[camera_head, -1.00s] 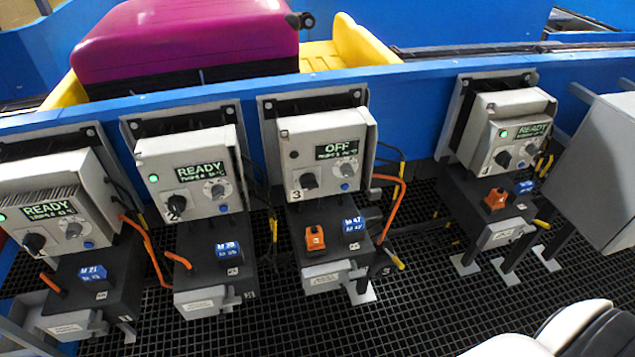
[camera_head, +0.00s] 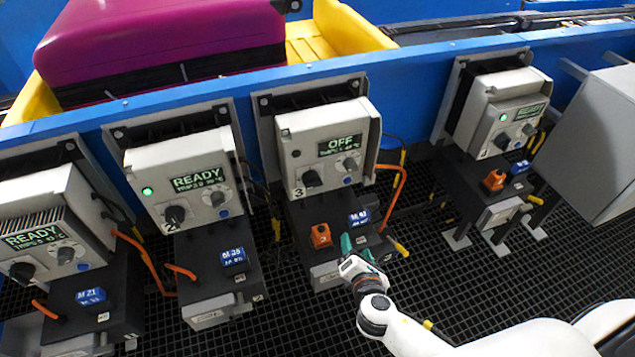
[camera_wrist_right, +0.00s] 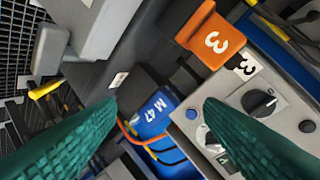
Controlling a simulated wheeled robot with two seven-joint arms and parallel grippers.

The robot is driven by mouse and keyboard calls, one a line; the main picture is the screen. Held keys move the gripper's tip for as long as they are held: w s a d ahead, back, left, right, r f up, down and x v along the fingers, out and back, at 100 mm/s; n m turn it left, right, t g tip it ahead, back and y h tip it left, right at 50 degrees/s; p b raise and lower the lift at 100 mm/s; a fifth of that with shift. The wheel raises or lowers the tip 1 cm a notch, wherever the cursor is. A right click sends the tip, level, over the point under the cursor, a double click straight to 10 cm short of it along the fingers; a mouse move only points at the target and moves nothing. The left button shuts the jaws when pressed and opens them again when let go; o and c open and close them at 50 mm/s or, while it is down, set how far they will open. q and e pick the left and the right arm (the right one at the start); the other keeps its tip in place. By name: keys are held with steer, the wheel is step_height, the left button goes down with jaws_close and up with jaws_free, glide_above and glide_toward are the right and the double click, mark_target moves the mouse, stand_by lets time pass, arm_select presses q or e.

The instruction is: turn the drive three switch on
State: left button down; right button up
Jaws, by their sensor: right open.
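Drive three (camera_head: 350,125) is a light grey box marked 3, its display (camera_head: 342,145) reading OFF and its round lamp (camera_head: 296,153) dark. Its black rotary switch (camera_head: 312,178) sits at the lower left of its face and shows in the wrist view (camera_wrist_right: 259,103), partly beside a finger. Below stand an orange plug (camera_head: 321,236) marked 3 and a blue M 47 connector (camera_head: 360,218). My right gripper (camera_head: 357,246), with green fingers, is open and empty, below and right of the switch, near these connectors and apart from the switch. My left gripper is out of view.
Drive two (camera_head: 180,160) and the far-left drive (camera_head: 45,215) read READY, as does the drive at right (camera_head: 505,105). Orange cables loop between the drives. A grey cabinet (camera_head: 600,145) stands at right. Black grating (camera_head: 480,290) lies below.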

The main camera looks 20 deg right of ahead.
mark_target(315, 186)
steer(key=w+a+r+n+t+y, duration=0.3)
steer(key=a+r+n+t+y, duration=0.15)
steer(key=r+n, duration=0.6)
steer(key=shift+n+h, duration=0.35)
steer(key=shift+n, duration=0.4)
steer(key=w, duration=0.4)
steer(key=w+f, duration=0.1)
steer(key=w, duration=0.3)
steer(key=w+a+p, duration=0.1)
steer(key=w, duration=0.3)
steer(key=shift+a+f, duration=0.1)
steer(key=shift+f, duration=0.1)
steer(key=shift+c, duration=0.2)
steer(key=c, duration=0.9)
